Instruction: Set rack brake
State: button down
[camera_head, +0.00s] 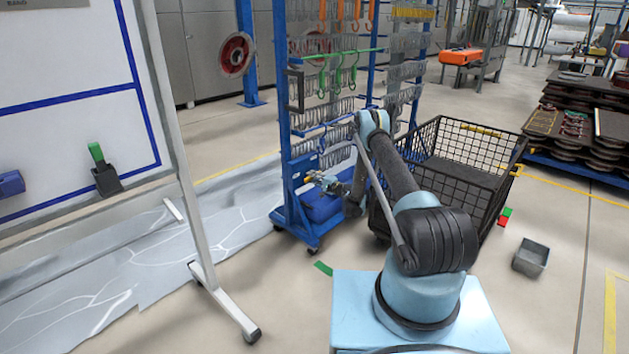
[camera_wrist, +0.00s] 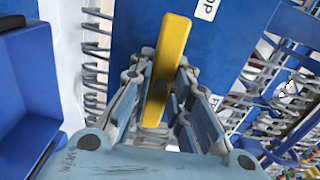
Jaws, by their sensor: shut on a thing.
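The blue rack (camera_head: 287,130) stands on wheels in the middle of the head view, hung with many hooks. Its blue panel (camera_wrist: 127,35) fills the upper middle of the wrist view. A yellow lever (camera_wrist: 174,45) stands out in front of this panel, slightly tilted, its top leaning right. My gripper (camera_wrist: 160,85) is shut on the yellow lever, with a finger on each side. In the head view my gripper (camera_head: 322,180) is at the rack's lower left post, and the lever is too small to tell clearly there.
A black wire cart (camera_head: 440,150) stands right of the rack, close to my arm. A whiteboard on a wheeled stand (camera_head: 190,190) is to the left. A small grey bin (camera_head: 530,257) sits on the floor at right. A white label (camera_wrist: 207,9) is beside the lever.

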jog(key=shift+a, duration=0.15)
dwell(0.3)
jog(key=c, duration=1.5)
grip_release()
jog(key=shift+f, duration=0.15)
jog(key=shift+r, duration=0.2)
